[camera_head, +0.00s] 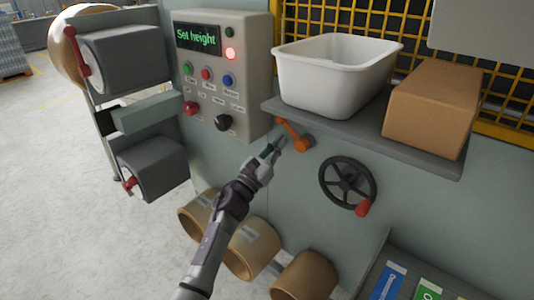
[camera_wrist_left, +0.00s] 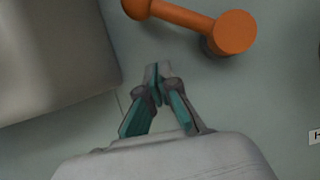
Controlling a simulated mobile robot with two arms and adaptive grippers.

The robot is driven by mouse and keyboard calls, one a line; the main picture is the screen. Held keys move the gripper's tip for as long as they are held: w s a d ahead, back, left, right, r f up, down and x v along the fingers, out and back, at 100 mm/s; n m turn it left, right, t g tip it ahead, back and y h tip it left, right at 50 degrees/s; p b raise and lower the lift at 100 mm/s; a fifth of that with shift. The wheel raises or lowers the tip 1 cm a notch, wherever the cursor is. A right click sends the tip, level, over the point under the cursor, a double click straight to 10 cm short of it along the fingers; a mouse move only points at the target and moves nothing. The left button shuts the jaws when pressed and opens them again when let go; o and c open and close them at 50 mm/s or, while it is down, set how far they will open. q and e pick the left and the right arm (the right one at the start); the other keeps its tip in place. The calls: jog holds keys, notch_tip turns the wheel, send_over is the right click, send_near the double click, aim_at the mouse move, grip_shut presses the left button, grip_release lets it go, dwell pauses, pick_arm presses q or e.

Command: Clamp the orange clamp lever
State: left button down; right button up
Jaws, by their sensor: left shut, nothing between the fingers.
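The orange clamp lever (camera_head: 294,136) is on the grey-green machine panel, just under the left end of the grey shelf. In the left wrist view the lever (camera_wrist_left: 192,20) runs across the top, its round hub at the right and its arm reaching up to the left. My left gripper (camera_head: 273,148) is just left of and below the lever. It is shut and empty, with a visible gap to the lever. The left wrist view shows its fingertips (camera_wrist_left: 157,70) together below the lever. My right gripper is not in view.
A control box (camera_head: 222,75) reading "Set height" is up and left of the lever. The shelf (camera_head: 440,160) holds a white tub (camera_head: 335,75) and a cardboard box (camera_head: 432,105). A black handwheel (camera_head: 347,183) is at the lower right. Brown rolls (camera_head: 252,248) are below.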

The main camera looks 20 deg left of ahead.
aim_at(291, 130)
pick_arm(q)
jog(key=r+p, duration=0.1)
jog(key=s+r+p, duration=0.1)
jog(key=r, duration=0.1)
jog(key=shift+a+r, duration=0.15)
jog(key=shift+r, duration=0.15)
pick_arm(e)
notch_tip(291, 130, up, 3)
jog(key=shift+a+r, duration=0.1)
pick_arm(q)
jog(key=shift+r+m+h, duration=0.2)
jog(key=shift+m+h, duration=0.2)
jog(key=shift+m, duration=0.2)
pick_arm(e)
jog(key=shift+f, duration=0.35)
